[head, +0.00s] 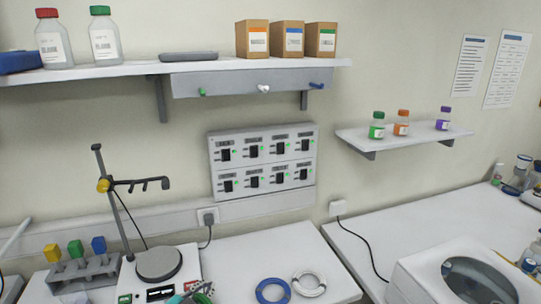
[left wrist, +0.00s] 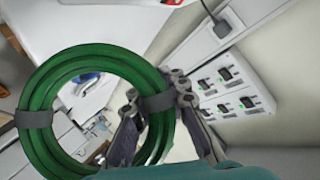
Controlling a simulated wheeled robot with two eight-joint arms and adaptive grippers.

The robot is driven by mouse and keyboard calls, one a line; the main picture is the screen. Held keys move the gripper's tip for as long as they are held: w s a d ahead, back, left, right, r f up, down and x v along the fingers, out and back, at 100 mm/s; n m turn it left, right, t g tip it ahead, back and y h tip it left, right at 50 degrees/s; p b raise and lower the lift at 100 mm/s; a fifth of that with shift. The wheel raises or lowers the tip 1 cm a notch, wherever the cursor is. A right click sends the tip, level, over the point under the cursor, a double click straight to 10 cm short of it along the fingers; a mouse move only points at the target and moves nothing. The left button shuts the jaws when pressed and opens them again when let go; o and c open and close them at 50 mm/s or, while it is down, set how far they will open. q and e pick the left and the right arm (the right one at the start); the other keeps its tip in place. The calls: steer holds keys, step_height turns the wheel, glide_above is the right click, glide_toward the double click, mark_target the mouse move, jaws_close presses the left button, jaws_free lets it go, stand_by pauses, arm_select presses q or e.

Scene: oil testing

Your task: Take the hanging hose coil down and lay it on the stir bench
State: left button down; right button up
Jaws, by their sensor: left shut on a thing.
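A green hose coil (left wrist: 40,100) with dark bands shows large in the left wrist view. My left gripper (left wrist: 160,95) is shut on it at one side, by a dark band. A blue hose coil (head: 261,296) and a white hose coil (head: 298,284) lie side by side on the stir bench (head: 240,258). The green peg (head: 202,92), white peg (head: 264,89) and blue peg (head: 318,86) under the shelf are bare. My right gripper is not in view.
A hotplate stirrer (head: 158,264) with a clamp stand (head: 117,200) and a rack (head: 82,274) of coloured blocks stand left of the coils. A switch panel (head: 264,160) is on the wall. The bench behind the coils is clear. A white machine (head: 405,275) stands at right.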

arm_select(q)
steer(key=shift+s+d+r+p, duration=0.25)
steer(key=shift+s+d+p, duration=0.1)
steer(key=shift+s, duration=0.75)
steer(key=shift+s+d+r+p, duration=0.3)
steer(key=shift+s+d, duration=0.1)
steer(key=shift+s, duration=0.7)
steer(key=shift+s+d+r+p, duration=0.25)
steer(key=shift+s+d+p, duration=0.1)
steer(key=shift+s, duration=0.75)
steer(key=shift+w, duration=0.1)
